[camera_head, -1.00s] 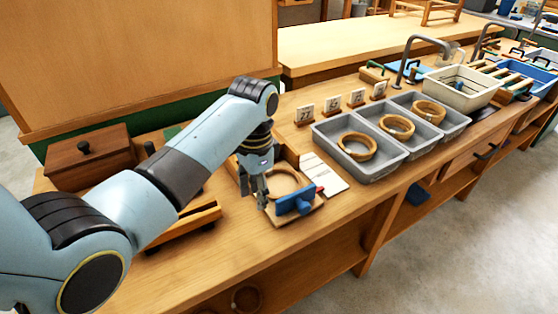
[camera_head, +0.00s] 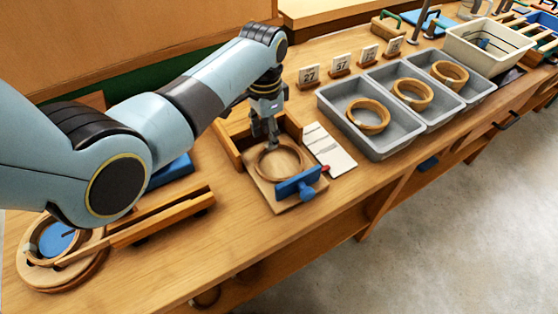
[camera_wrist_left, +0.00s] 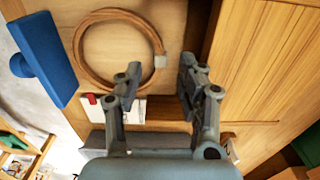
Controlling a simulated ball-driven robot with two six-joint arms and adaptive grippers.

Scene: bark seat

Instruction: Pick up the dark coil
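A brown coil (camera_head: 268,175) lies flat on the square wooden fixture board (camera_head: 262,190), behind a blue clamp (camera_head: 298,184). It looks a little darker than the rings in the trays. In the left wrist view the coil (camera_wrist_left: 80,52) is a thin ring with a pale tag at its end. My left gripper (camera_head: 272,141) points down just over the coil's far side. In the left wrist view, the left gripper (camera_wrist_left: 158,85) has its two fingers apart with nothing between them, close to the tagged end. Whether a finger touches the coil I cannot tell. My right gripper is not in view.
Wooden walls border the fixture at its back and left. A white card (camera_head: 328,150) lies to its right. Three grey trays (camera_head: 352,140) hold a ring each, with number cards (camera_head: 311,74) behind. A round wooden piece (camera_head: 60,265) stands at lower left.

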